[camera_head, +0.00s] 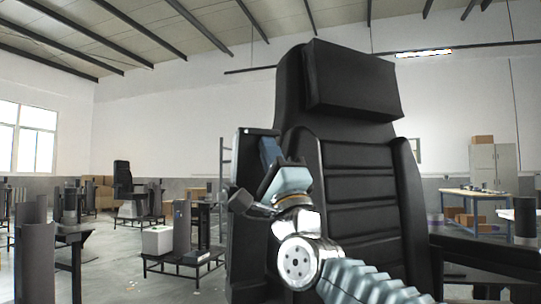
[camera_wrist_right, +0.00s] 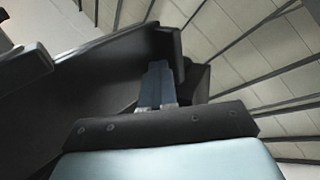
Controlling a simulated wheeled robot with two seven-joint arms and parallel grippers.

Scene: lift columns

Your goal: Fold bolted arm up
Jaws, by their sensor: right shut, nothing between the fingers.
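A large black padded chair (camera_head: 360,190) with a headrest stands upright in front of me. On its left side a dark arm panel (camera_head: 246,160) stands roughly upright beside the backrest. My right gripper (camera_head: 268,146) reaches up against the inner side of this panel, with its blue fingers closed and empty. In the right wrist view the shut fingers (camera_wrist_right: 160,72) lie close to a dark part (camera_wrist_right: 95,85) of the chair. Whether they touch it I cannot tell. The bolted joint is not clearly visible. My left gripper is out of view.
A dark flat slab (camera_head: 490,254) lies low to the right of the chair; I cannot tell if it belongs to it. Workbenches with parts (camera_head: 190,258) stand on the left, and a blue-framed table (camera_head: 485,194) stands behind on the right. The floor between the benches is open.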

